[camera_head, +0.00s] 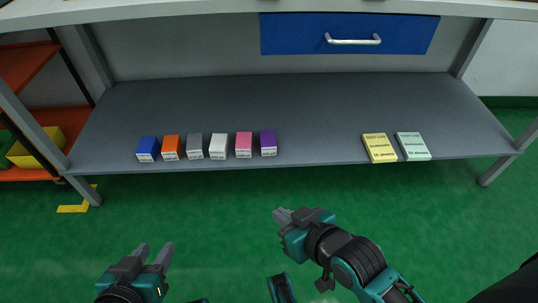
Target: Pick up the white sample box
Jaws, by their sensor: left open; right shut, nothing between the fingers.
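The white sample box (219,146) stands on the grey lower shelf (300,110), near its front edge. It is in a row of small boxes, between a grey box (193,146) on its left and a pink box (244,145) on its right. My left gripper (156,254) is open and empty, low in the picture, in front of and below the shelf edge. My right gripper (281,214) is shut and empty, in front of the shelf, below and right of the white box. Neither gripper touches a box.
A blue box (147,149), an orange box (170,148) and a purple box (268,143) share the row. A yellow card pack (379,147) and a pale green one (413,146) lie at right. A blue drawer (290,35) hangs above. The shelf behind the boxes is clear.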

